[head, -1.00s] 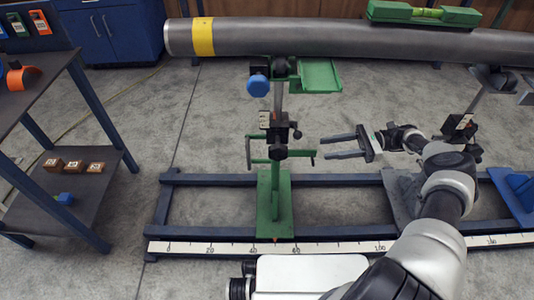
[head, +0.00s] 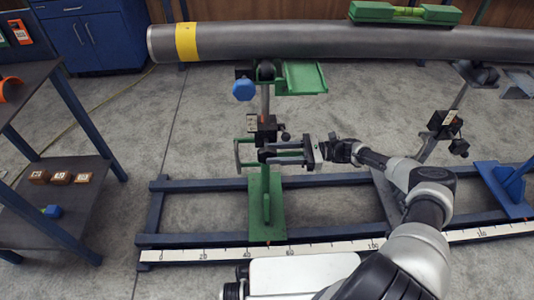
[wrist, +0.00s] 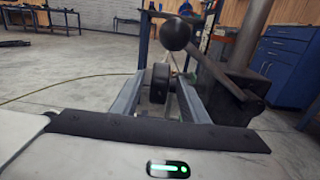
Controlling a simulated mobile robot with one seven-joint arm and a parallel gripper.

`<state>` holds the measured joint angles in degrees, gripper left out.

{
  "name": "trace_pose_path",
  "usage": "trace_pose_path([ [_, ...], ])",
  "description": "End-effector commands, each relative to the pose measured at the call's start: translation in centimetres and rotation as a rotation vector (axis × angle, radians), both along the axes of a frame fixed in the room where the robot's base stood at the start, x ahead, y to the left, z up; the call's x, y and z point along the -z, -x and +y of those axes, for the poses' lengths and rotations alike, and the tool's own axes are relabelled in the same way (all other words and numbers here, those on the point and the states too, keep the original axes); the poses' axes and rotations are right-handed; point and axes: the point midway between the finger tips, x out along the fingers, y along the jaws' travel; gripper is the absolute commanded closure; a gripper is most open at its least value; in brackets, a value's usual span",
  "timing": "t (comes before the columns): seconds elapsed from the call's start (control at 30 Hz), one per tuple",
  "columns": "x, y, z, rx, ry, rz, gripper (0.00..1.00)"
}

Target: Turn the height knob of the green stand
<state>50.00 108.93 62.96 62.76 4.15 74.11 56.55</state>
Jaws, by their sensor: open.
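The green stand (head: 266,207) stands on the blue rail frame, its post rising to a clamp under the grey pipe. Partway up is a black block with a dark knob (head: 264,155) on it. A black ball-ended lever (head: 285,136) sticks out above and to the right. My gripper (head: 274,153) is open at the knob's height, its fingers reaching in from the right. In the wrist view, a round black knob (wrist: 160,84) shows between the open fingers; whether they touch it I cannot tell. The black ball (wrist: 176,33) hangs above.
The grey pipe (head: 340,40) with a yellow band runs across above, bearing a green level (head: 405,13). A second stand (head: 442,125) is to the right. A scale strip (head: 310,250) lies along the rail's front. A shelf table (head: 60,205) with small blocks stands left.

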Motion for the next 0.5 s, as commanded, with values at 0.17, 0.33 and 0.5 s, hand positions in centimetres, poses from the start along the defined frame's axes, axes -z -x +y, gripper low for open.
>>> trace_pose_path([
  [0.17,0.1,0.0,2.2,-0.001,-0.001,0.001,0.59],
  [0.33,0.1,0.0,2.9,0.0,0.001,0.001,0.59],
  [0.5,0.1,0.0,3.0,0.0,0.001,0.001,0.59],
])
